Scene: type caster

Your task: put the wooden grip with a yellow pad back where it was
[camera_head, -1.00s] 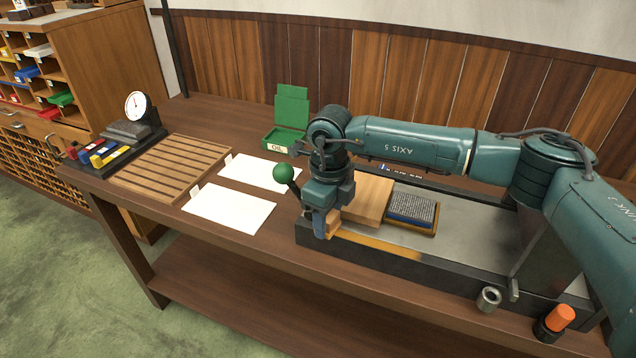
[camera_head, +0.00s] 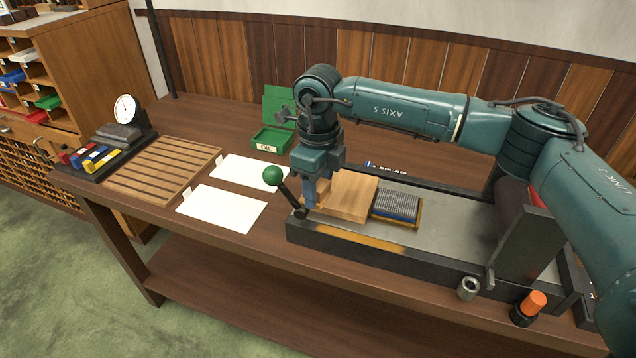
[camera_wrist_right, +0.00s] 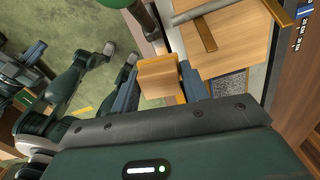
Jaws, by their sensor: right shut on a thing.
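My right gripper (camera_head: 316,190) is shut on the wooden grip (camera_head: 323,189) in the head view, over the left end of the machine bed. In the right wrist view the wooden grip (camera_wrist_right: 160,80) shows as a pale wooden block between the two blue fingers (camera_wrist_right: 158,88). I cannot make out its yellow pad. The grip is close to a large pale wooden block (camera_head: 350,198) on the bed; I cannot tell whether they touch. My left gripper is not in view.
A green-knobbed lever (camera_head: 272,176) stands close left of my right gripper. A green OIL box (camera_head: 270,142) is behind it. White sheets (camera_head: 222,210), a slatted wooden board (camera_head: 160,175) and a rack with coloured blocks (camera_head: 95,158) lie left. A type block (camera_head: 397,206) sits right.

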